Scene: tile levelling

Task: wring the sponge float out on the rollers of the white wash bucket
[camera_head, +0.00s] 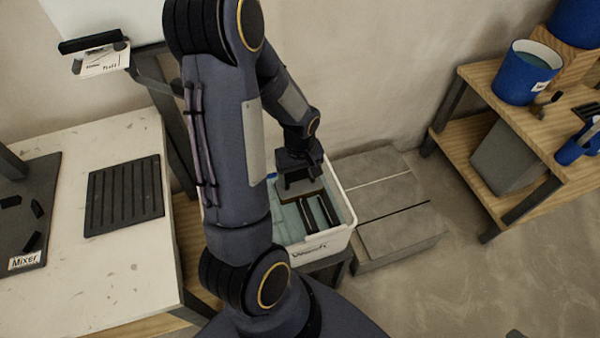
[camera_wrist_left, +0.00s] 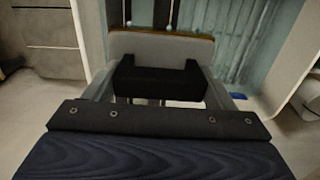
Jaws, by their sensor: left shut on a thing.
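The white wash bucket (camera_head: 322,243) stands beside the arm, with blue-green water (camera_head: 290,222) inside; its rim also shows in the left wrist view (camera_wrist_left: 296,62). Dark bars, apparently the rollers (camera_head: 319,213), lie across the bucket's front part. My left gripper (camera_head: 297,178) is over the bucket, shut on the black handle (camera_wrist_left: 160,82) of the sponge float. The float (camera_head: 302,191) has a grey plate with a brownish edge and is just behind the bars. I cannot tell whether it touches them or the water. My right gripper is not in view.
Grey slabs (camera_head: 390,199) lie on the floor right of the bucket. A wooden shelf (camera_head: 480,75) with a blue bucket (camera_head: 524,76) stands at right. A pale table (camera_head: 75,270) with a black ribbed mat (camera_head: 125,195) is at left.

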